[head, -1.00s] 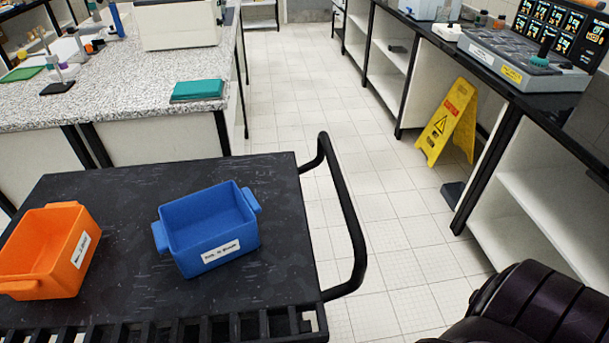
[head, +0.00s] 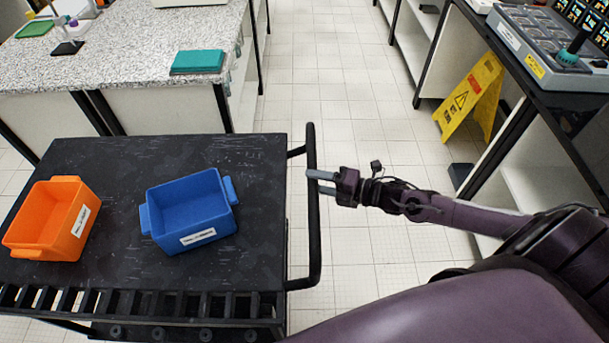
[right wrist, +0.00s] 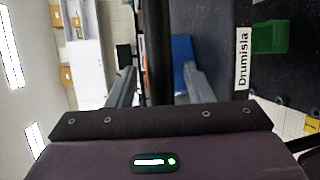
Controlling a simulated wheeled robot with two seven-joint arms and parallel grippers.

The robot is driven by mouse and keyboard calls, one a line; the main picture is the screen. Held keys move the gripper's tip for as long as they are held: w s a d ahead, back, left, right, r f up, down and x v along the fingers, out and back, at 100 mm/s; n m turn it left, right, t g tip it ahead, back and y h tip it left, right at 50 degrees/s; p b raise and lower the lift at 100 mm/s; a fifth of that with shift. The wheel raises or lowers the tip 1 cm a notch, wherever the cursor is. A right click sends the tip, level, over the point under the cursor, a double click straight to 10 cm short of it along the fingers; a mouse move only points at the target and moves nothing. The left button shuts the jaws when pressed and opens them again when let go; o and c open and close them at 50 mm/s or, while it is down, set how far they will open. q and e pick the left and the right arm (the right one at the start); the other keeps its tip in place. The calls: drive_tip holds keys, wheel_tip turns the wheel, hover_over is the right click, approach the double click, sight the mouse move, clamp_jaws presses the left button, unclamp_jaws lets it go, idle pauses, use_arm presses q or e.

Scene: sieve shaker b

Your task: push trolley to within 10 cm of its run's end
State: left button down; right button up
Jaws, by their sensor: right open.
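The black trolley (head: 110,160) fills the lower left of the head view, its push handle (head: 314,250) on its right side. An orange bin (head: 50,225) and a blue bin (head: 190,212) sit on its top. My right gripper (head: 318,182) is open and empty-looking at the handle's upright bar, reaching in from the right. In the right wrist view the dark handle bar (right wrist: 157,45) runs between the two spread fingers. Whether they touch it, I cannot tell. My left gripper is out of view.
A speckled-top bench (head: 120,52) with a teal box (head: 198,62) stands beyond the trolley. A yellow floor sign (head: 472,98) leans by the right-hand bench (head: 555,115). The tiled aisle (head: 340,90) between the benches is clear.

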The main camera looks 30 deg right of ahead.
drive_tip(key=x, duration=0.2)
drive_tip(key=shift+w, duration=0.35)
drive_tip(key=shift+w+a+f, duration=0.15)
drive_tip(key=shift+w+a, duration=0.05)
drive_tip(key=shift+w, duration=0.05)
drive_tip(key=shift+w+a+f, duration=0.1)
drive_tip(key=shift+w+a, duration=0.05)
drive_tip(key=shift+a, duration=0.15)
drive_tip(key=shift+d, duration=0.1)
drive_tip(key=c, duration=0.6)
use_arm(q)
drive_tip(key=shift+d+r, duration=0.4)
use_arm(e)
clamp_jaws()
